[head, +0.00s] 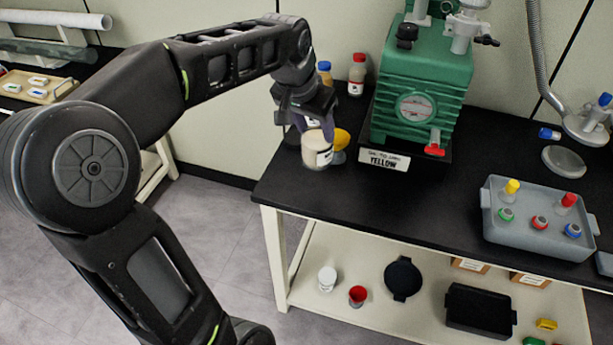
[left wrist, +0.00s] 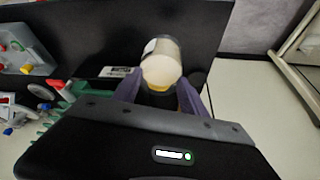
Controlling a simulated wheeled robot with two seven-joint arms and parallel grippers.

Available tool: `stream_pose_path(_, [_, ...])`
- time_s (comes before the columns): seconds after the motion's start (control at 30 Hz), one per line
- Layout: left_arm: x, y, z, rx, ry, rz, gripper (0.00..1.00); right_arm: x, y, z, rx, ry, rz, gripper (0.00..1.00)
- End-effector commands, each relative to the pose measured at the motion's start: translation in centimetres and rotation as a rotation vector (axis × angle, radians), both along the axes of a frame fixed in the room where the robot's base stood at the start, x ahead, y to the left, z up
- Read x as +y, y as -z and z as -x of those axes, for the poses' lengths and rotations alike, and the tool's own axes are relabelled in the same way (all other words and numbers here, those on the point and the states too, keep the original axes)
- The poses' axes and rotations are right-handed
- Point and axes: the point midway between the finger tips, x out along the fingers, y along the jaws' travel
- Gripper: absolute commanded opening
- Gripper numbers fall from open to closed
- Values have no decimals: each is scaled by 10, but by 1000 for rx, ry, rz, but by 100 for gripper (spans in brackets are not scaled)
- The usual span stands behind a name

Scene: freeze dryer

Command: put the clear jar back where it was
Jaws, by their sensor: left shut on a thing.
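The clear jar (head: 317,152) has pale contents and a label, and is at the left end of the black bench top. My left gripper (head: 314,124) reaches over it from above and is shut on it. In the left wrist view the jar (left wrist: 161,64) sits between the two purple fingers (left wrist: 160,85). I cannot tell whether the jar's base touches the bench. A yellow-topped item (head: 341,138) stands right beside the jar, partly hidden by it. My right gripper is not in view.
Bottles (head: 356,75) stand behind. A grey tray (head: 540,238) with coloured-capped vials is at the right. The black bench top (head: 400,195) is clear in front. The lower shelf (head: 330,305) holds small containers.

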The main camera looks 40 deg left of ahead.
Motion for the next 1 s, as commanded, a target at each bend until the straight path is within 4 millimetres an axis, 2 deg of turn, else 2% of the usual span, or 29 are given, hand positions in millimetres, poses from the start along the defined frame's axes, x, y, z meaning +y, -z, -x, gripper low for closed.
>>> stream_pose_path(0.43, [-1, 5, 3, -1, 8, 0, 0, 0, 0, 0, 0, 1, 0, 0])
stream_pose_path(0.8, [-1, 60, 3, 0, 7, 0, 0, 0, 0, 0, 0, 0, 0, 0])
stream_pose_path(1.0, [-1, 64, 3, -2, 7, -1, 0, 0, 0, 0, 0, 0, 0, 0])
